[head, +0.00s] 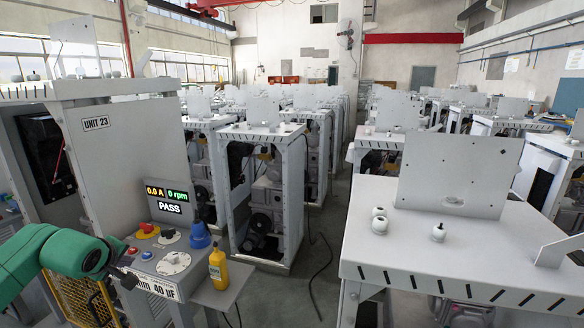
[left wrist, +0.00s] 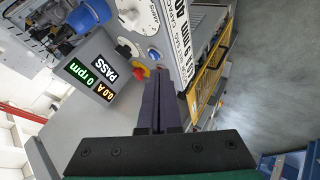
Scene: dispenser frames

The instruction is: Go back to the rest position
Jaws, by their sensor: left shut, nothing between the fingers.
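My left arm, with green links, comes in from the left in the head view. Its left gripper (head: 128,281) is at the front left edge of the control panel (head: 150,268). In the left wrist view the two dark fingers of the left gripper (left wrist: 160,88) are together, with nothing between them. The red button on a yellow base (head: 147,230) is on the panel beyond the gripper. A display (head: 169,202) reads 0.0 A, 0 rpm and PASS. My right gripper is not in view.
The UNIT 23 cabinet (head: 110,150) stands behind the panel. A yellow bottle (head: 218,268) and a blue cap-like part (head: 199,236) are right of the dials. A white-topped frame (head: 480,260) stands at the right. Grey floor with a black cable (head: 322,262) lies between.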

